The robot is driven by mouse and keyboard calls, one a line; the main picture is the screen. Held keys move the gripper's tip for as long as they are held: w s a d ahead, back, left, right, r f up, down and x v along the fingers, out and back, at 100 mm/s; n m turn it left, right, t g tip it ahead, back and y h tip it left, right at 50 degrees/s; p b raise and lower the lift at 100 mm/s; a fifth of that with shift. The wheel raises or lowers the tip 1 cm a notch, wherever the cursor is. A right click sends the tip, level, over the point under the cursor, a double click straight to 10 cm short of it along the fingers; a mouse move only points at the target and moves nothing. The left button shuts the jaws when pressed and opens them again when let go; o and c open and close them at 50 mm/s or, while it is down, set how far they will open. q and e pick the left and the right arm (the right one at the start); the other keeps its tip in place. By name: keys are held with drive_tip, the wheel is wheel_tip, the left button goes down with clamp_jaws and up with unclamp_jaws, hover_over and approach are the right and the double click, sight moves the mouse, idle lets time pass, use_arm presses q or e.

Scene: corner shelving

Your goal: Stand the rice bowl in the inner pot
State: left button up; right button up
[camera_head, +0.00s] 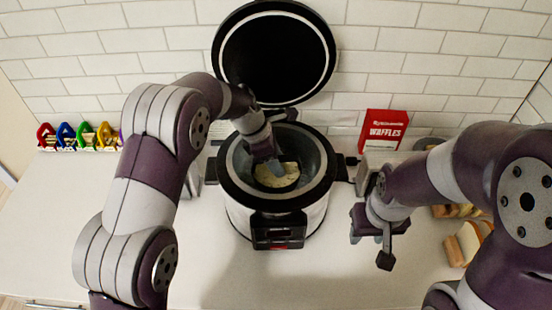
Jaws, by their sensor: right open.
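The cooker (232,210) stands open on the counter, its black lid tilted up behind it. Its grey inner pot (318,158) shows inside the dark rim. The rice bowl (287,181), with pale contents, is low inside the pot and partly covered by my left gripper. My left gripper (274,167) reaches down into the pot from the back, its fingers at the bowl. I cannot tell whether they grip it, or whether the bowl touches the pot's floor. My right gripper (371,251) is open and empty above the counter, right of the cooker.
A red waffles box (383,130) stands behind on the right, near a toaster-like appliance (366,172). Bread slices (470,240) lie at the right, partly behind my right arm. Colourful clips (82,136) line the back left. The front counter is clear.

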use_arm(q)
drive_tip(key=shift+r, duration=0.2)
drive_tip(key=b+v, duration=0.1)
drive_tip(key=v, duration=0.4)
drive_tip(key=shift+w+r, duration=0.1)
drive_tip(key=shift+r, duration=0.05)
drive_tip(key=p+v, duration=0.6)
drive_tip(key=v, duration=0.1)
drive_tip(key=s+a+f+m+y, duration=0.2)
drive_tip(key=s+a+m, duration=0.4)
drive_tip(key=s+m, duration=0.3)
drive_tip(key=s+a+f+m+t+y, duration=0.1)
drive_tip(key=s+a+f+m+y, duration=0.1)
drive_tip(key=s+a+m, duration=0.5)
drive_tip(key=s+m, duration=0.3)
drive_tip(key=s, duration=0.3)
drive_tip(key=shift+s+a, duration=0.25)
drive_tip(key=shift+a, duration=0.05)
drive_tip(key=shift+w, duration=0.2)
drive_tip(key=shift+s, duration=0.1)
